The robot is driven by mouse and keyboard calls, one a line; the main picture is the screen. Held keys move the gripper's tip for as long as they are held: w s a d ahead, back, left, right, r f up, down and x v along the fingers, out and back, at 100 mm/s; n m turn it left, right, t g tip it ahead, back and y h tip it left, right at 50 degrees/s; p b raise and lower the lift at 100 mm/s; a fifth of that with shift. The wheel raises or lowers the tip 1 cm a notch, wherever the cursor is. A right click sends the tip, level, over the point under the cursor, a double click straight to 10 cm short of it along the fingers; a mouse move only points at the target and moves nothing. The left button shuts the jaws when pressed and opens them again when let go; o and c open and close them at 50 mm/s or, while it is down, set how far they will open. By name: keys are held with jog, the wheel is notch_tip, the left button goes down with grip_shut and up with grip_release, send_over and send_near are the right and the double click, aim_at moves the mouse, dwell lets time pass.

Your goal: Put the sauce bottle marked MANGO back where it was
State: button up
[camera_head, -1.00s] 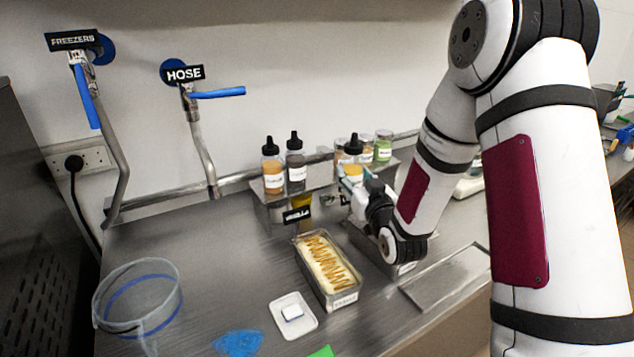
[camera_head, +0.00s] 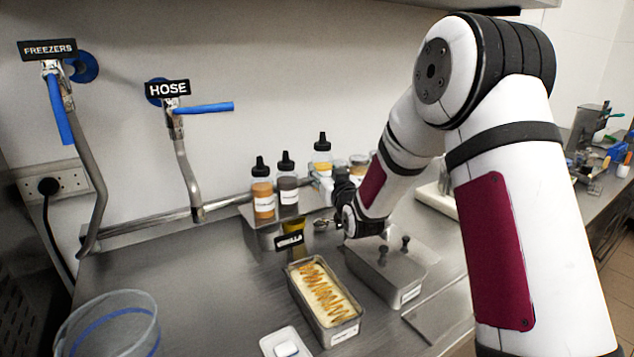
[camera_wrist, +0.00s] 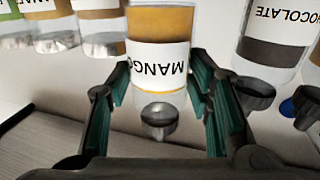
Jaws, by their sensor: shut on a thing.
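The MANGO sauce bottle (camera_head: 321,158) has a black cap, yellow-orange sauce and a white label. The label reads MANGO, upside down, in the wrist view (camera_wrist: 158,62). My gripper (camera_wrist: 160,78) is shut on the bottle, one green-padded finger on each side. In the head view it stands upright at the raised shelf (camera_head: 246,212), right of the dark bottle and higher than it. My wrist and fingers hide its lower part, so I cannot tell whether its base touches the shelf. The CHOCOLATE bottle (camera_wrist: 275,40) is close by at the right in the wrist view.
An amber sauce bottle (camera_head: 262,198) stands left of the dark one (camera_head: 288,190). Small jars (camera_head: 359,162) stand behind my wrist. In front are an ice cream pan (camera_head: 345,333), a lidded steel pan (camera_head: 410,293) and a clear tub (camera_head: 105,325).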

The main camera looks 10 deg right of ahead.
jog(key=shift+w+a, duration=0.3)
jog(key=shift+w, duration=0.35)
jog(key=shift+w+a, duration=0.3)
jog(key=shift+w, duration=0.3)
jog(key=shift+w+a+f, duration=0.1)
jog(key=shift+w+f, duration=0.05)
jog(key=shift+f, duration=0.8)
jog(key=shift+w+a+f, duration=0.1)
jog(key=shift+w+f, duration=0.05)
jog(key=shift+f, duration=0.75)
jog(key=shift+d, duration=0.1)
jog(key=shift+f, duration=0.2)
jog(key=o, duration=0.9)
